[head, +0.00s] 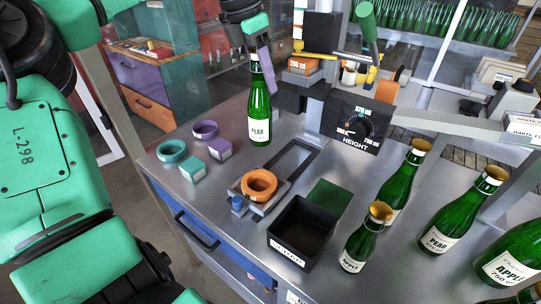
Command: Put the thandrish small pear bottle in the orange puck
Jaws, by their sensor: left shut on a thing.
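The small green pear bottle (259,117) is upright, with a white label reading PEAR. My left gripper (257,56) is shut on its neck from above. The bottle is behind the orange puck (259,184), apart from it; whether its base touches the table is hard to tell. The orange puck is a ring with an open centre, seated on a metal fixture (241,199) on the bench. My right gripper is not in view.
A teal ring (172,151), purple ring (205,130) and small blocks lie at the left. A black bin (301,231) stands right of the puck. A height-dial unit (356,122) is behind. Several green bottles (460,212) stand at the right.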

